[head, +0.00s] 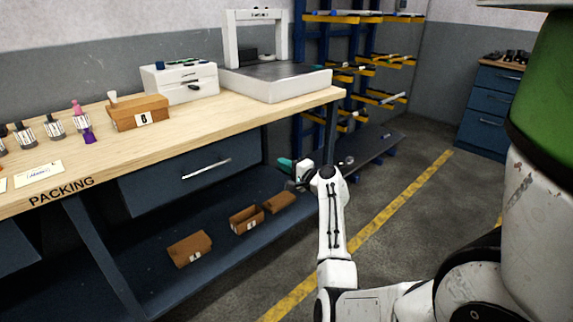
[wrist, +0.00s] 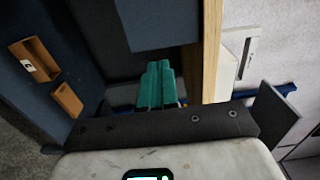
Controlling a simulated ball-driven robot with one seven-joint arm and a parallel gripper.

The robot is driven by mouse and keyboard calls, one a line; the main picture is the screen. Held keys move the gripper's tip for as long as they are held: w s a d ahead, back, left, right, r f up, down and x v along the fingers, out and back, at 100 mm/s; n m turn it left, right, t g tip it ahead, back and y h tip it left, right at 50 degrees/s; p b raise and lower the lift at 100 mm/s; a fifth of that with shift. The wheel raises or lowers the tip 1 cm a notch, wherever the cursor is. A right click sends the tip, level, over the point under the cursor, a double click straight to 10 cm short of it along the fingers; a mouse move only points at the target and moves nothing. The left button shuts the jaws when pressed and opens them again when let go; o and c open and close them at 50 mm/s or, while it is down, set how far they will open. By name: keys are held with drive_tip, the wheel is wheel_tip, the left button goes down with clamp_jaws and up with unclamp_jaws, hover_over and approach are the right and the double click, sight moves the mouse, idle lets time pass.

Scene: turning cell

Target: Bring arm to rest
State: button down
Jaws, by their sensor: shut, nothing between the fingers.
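My arm is white and reaches forward from the right side of the head view. My gripper (head: 285,163) is at its end, beside the right end of the packing bench (head: 215,130) and below the height of its top. In the wrist view my gripper (wrist: 156,85) shows two green fingers lying side by side, shut with nothing between them. The bench's wooden edge (wrist: 211,50) runs just right of the fingers in that view. I cannot tell the exact gap between fingers and bench.
Small brown boxes (head: 190,249) sit on the lower shelf. A drawer (head: 190,178) hangs under the bench top. A blue rack (head: 370,62) with yellow arms stands behind. Grey floor with a yellow line (head: 400,205) is clear to the right. A blue cabinet (head: 488,108) stands far right.

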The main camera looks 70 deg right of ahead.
drive_tip(key=shift+s+a, duration=0.2)
drive_tip(key=shift+s, duration=0.1)
drive_tip(key=w+a+f+n+g+y, duration=0.1)
drive_tip(key=w+a+f+n+y, duration=0.2)
drive_tip(key=a, duration=0.4)
drive_tip(key=w+a+f+n+g+y, duration=0.1)
drive_tip(key=w+a+f+n+y, duration=0.2)
drive_tip(key=a, duration=0.4)
drive_tip(key=w+a+f+n+g+y, duration=0.1)
drive_tip(key=a+f+n, duration=0.2)
drive_tip(key=a+f, duration=0.3)
drive_tip(key=s+a+f+n+g+y, duration=0.2)
drive_tip(key=a+f+n, duration=0.1)
drive_tip(key=a, duration=0.5)
drive_tip(key=s+a+f+n+g+y, duration=0.1)
drive_tip(key=a+f+n+g, duration=0.15)
drive_tip(key=a, duration=0.55)
drive_tip(key=s+a+n+g+h, duration=0.1)
drive_tip(key=s+a+n+g, duration=0.7)
drive_tip(key=s+a, duration=0.8)
wheel_tip(320, 180, up, 14)
drive_tip(key=s+n+t+p, duration=0.1)
drive_tip(key=p, duration=1.3)
drive_tip(key=shift+s+d+r+p, duration=0.2)
drive_tip(key=shift+s+d+p, duration=0.05)
drive_tip(key=shift+d+p, duration=0.1)
